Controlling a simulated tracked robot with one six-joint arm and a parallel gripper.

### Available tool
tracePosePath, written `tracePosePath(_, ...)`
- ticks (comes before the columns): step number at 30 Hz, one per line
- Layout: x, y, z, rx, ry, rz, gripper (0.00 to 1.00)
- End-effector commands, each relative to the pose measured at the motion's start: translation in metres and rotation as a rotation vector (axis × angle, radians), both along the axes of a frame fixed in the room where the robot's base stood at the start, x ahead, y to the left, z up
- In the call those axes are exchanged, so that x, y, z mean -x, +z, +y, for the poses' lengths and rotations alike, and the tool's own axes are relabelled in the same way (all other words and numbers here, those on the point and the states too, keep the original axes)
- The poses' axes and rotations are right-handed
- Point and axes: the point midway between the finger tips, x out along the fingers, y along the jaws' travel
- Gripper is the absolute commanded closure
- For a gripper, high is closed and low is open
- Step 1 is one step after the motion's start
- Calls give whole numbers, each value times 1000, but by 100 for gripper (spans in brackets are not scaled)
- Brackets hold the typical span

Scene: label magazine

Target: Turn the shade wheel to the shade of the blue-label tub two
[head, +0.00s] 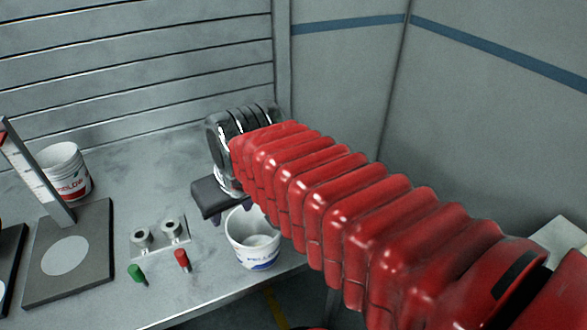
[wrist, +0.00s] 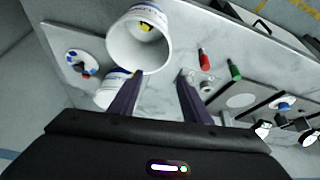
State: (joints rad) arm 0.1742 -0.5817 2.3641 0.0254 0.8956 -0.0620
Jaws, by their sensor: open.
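In the head view, my gripper (head: 216,204) is low over the table, partly hidden by my red sleeved arm. In the wrist view, its two dark fingers (wrist: 158,76) stand apart with nothing between them. A white open tub with blue lettering (head: 252,240) stands just right of the gripper; the wrist view shows a large open tub (wrist: 140,42) beyond the fingertips. A second white tub with a blue mark (wrist: 113,91) is partly behind the left finger. A round white disc with coloured spots (wrist: 82,63), possibly the shade wheel, lies left of the tubs. Tub numbers are unreadable.
A red-labelled tub (head: 64,170) stands at back left, near a dark board (head: 88,240) with a white circle and an upright post (head: 40,175). A socket plate (head: 160,235), green peg (head: 137,273) and red peg (head: 182,260) lie nearer. A slatted wall closes the back.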

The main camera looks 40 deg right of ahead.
Motion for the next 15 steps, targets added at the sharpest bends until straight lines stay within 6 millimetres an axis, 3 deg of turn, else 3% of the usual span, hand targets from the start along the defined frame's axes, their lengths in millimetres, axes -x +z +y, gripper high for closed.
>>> tracePosePath(6,-36,8,-66,-5,-124,28,57)
tracePosePath(15,-66,7,-172,-16,-282,56,57)
